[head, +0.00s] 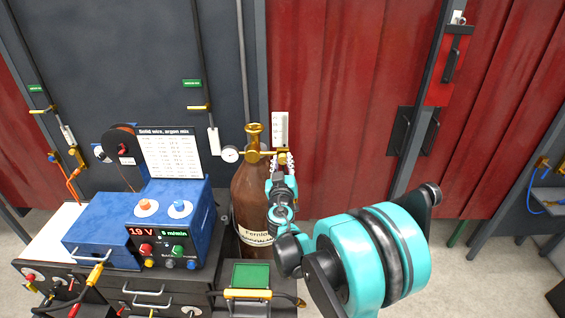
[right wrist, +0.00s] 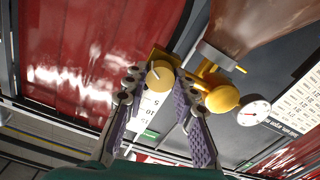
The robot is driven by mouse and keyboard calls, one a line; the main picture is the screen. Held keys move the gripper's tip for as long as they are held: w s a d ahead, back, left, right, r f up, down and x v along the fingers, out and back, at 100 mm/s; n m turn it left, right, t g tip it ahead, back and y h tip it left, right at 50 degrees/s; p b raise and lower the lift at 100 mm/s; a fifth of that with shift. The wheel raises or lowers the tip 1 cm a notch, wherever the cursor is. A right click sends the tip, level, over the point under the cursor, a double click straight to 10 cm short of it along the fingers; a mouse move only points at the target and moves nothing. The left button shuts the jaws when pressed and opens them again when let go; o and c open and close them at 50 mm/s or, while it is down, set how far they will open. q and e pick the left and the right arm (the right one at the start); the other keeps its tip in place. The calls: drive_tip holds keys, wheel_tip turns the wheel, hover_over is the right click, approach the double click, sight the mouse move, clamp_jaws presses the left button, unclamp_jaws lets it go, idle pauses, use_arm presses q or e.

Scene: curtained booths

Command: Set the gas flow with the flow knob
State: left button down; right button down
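The flow knob is a small round brass knob (right wrist: 160,75) on the brass regulator. In the right wrist view it sits between the fingertips of my right gripper (right wrist: 157,80), with a small gap on each side. My right gripper is open, and I cannot tell how deep the knob lies between the fingers. In the head view my right gripper (head: 281,168) is at the regulator, and its arm hides most of the knob. The white flow tube (head: 280,129) stands above it. The brown gas cylinder (head: 250,200) is upright behind the arm. My left gripper is not in view.
A round gauge (head: 230,154) and the cylinder's brass valve (head: 254,131) are close left of my gripper. A blue welding machine (head: 168,215) with a chart (head: 169,152) stands left. A red curtain (head: 345,100) hangs behind.

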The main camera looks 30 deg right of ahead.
drive_tip(key=shift+n, duration=0.3)
drive_tip(key=n+b, duration=0.2)
drive_tip(key=n, duration=0.1)
drive_tip(key=shift+f+n, duration=0.15)
drive_tip(key=shift+n, duration=0.15)
drive_tip(key=n+b, duration=0.1)
drive_tip(key=n, duration=0.3)
drive_tip(key=shift+n+b, duration=0.3)
drive_tip(key=shift+b, duration=0.1)
drive_tip(key=c, duration=1.2)
unclamp_jaws()
drive_tip(key=v, duration=1.2)
drive_tip(key=shift+a, duration=0.1)
